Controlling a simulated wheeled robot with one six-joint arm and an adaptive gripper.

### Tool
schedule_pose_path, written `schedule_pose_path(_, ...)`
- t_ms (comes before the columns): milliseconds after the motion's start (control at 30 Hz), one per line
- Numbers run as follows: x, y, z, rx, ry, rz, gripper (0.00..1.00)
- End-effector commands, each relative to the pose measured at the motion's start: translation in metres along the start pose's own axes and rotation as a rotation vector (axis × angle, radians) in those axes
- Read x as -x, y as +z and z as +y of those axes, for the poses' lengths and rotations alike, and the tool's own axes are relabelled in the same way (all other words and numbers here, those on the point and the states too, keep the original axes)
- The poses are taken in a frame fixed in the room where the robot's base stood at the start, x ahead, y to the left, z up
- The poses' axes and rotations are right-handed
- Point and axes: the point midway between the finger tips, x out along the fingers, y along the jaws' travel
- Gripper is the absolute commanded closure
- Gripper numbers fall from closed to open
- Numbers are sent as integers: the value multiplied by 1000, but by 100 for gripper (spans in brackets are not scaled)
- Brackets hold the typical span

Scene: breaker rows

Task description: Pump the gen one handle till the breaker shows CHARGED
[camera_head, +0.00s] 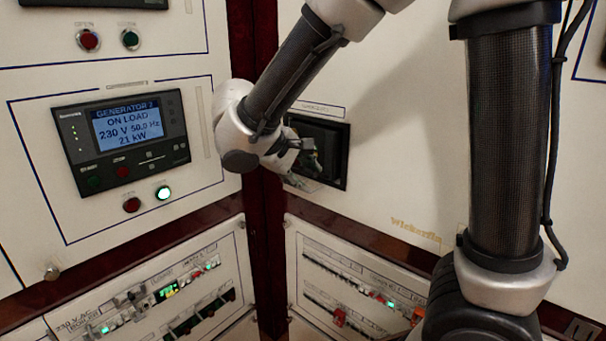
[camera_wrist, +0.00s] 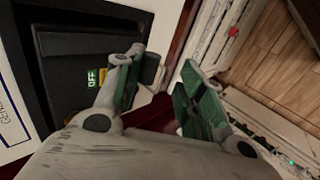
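The breaker (camera_head: 332,148) is a black unit recessed in the white panel at the middle of the head view. In the wrist view its dark face (camera_wrist: 75,55) fills the upper left. A green OFF flag (camera_wrist: 93,78) shows there, beside a small yellow flag (camera_wrist: 113,74) that I cannot read. A dark block (camera_wrist: 151,69), perhaps the handle, sticks out beside my left finger; the finger hides part of it. My gripper (camera_wrist: 163,68) is open, its fingers well apart in front of the breaker. In the head view my gripper (camera_head: 295,148) is at the breaker's left side. I cannot tell whether it touches.
Lower panels hold rows of small breakers (camera_head: 185,295). A dark red post (camera_head: 262,215) stands close left of the breaker.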

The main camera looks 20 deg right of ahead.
Motion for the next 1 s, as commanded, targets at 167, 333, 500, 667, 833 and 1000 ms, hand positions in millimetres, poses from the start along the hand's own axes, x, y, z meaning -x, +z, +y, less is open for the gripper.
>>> schedule_pose_path(167,27,-2,-1,0,-2,8,63)
schedule_pose_path(333,66,-2,-1,1,-3,8,63)
schedule_pose_path(500,98,-1,-1,0,-2,6,63)
schedule_pose_path(667,115,-1,0,0,-2,3,63)
schedule_pose_path(833,118,0,0,0,-1,2,63)
schedule_pose_path(1000,118,0,0,1,-1,2,63)
